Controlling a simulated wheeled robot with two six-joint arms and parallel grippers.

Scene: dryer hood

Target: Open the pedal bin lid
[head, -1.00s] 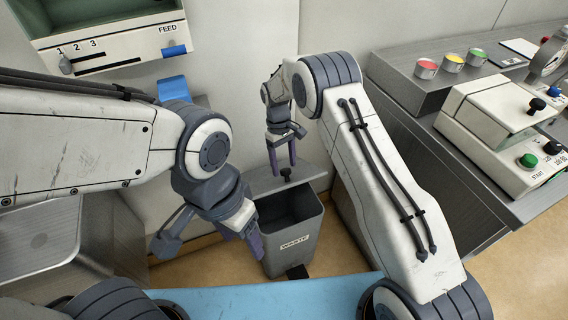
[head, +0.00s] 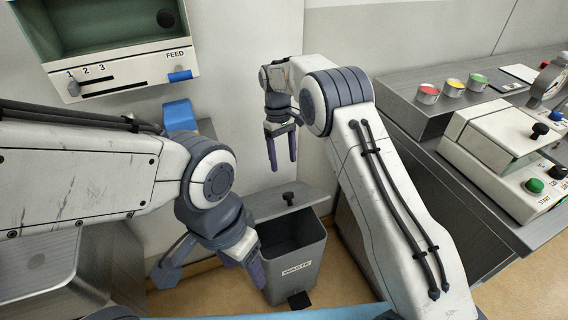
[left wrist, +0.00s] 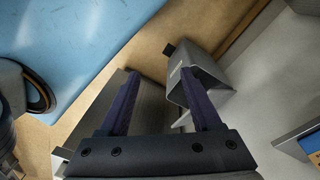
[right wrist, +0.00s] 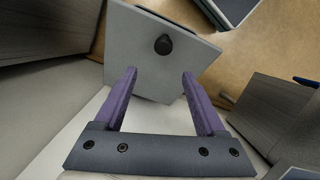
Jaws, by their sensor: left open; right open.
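The grey pedal bin (head: 297,268), labelled WASTE, stands on the floor with a dark pedal (head: 299,299) at its front base. Its grey lid (head: 262,205) with a black knob (head: 288,197) shows behind the dark opening; I cannot judge its exact tilt. The lid (right wrist: 140,55) and knob (right wrist: 163,44) also show in the right wrist view. My right gripper (head: 282,162) is open and empty, above the lid and apart from the knob. My left gripper (head: 256,272) is open and empty, left of the bin, which also shows in the left wrist view (left wrist: 203,72).
A feed unit (head: 120,75) with a blue tab is on the wall at upper left. A steel counter (head: 440,150) on the right carries several coloured-top cups and a cream control box (head: 515,135). A metal basin (head: 40,265) stands at lower left.

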